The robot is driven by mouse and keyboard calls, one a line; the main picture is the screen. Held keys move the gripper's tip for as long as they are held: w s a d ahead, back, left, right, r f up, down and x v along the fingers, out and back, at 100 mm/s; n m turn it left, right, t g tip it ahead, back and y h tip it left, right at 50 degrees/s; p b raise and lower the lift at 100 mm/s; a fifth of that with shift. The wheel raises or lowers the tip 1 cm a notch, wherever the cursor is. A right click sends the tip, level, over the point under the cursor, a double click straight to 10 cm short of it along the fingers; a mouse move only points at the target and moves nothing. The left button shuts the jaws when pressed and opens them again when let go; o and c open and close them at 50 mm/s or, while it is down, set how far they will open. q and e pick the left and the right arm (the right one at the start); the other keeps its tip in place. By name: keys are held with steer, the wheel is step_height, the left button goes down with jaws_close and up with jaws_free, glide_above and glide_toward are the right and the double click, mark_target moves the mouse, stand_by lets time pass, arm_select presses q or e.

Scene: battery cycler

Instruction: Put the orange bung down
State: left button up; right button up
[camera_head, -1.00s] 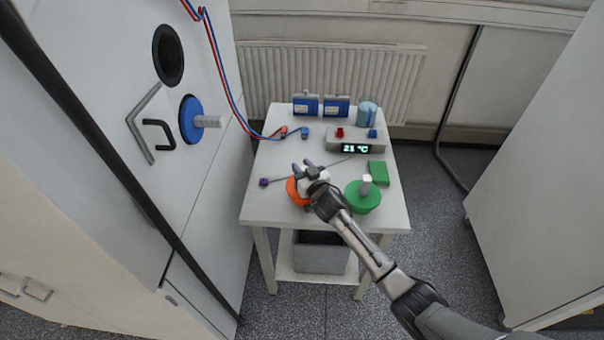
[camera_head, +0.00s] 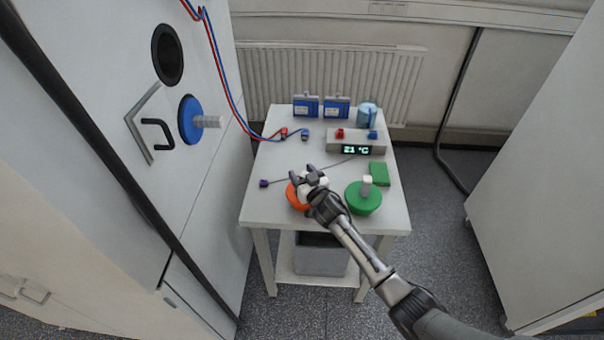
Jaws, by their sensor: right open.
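The orange bung (camera_head: 294,197) is on the white table (camera_head: 270,213), near its front left. My right gripper (camera_head: 307,176) is over the bung with its jaws open, and it hides the right part of the bung. A pale piece, which looks like the bung's handle, shows beside the fingers. I cannot tell whether the fingers touch it. My left gripper is not in view.
A green bung (camera_head: 362,199) stands just right of my right gripper, with a green block (camera_head: 379,173) behind it. A thermometer box (camera_head: 357,143), blue battery packs (camera_head: 306,105) and a blue cylinder (camera_head: 366,114) are farther back. A purple-ended probe (camera_head: 264,183) lies left.

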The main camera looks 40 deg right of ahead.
steer(key=shift+r, duration=0.3)
steer(key=s+a+f+n+g+y, duration=0.1)
steer(key=s+a+g, duration=0.3)
steer(key=s, duration=1.1)
steer(key=s+a+f+n+g+y+p, duration=0.1)
steer(key=s+a+f+g, duration=0.3)
steer(key=s+a, duration=0.4)
steer(key=s+a+f+n+g+y+p, duration=0.1)
steer(key=s+a+g, duration=0.5)
steer(key=s, duration=1.5)
step_height(320, 180, down, 2)
steer(key=shift+s+a+f+n, duration=0.2)
steer(key=shift+s+n, duration=0.15)
steer(key=shift+n, duration=0.15)
steer(key=shift+r, duration=0.1)
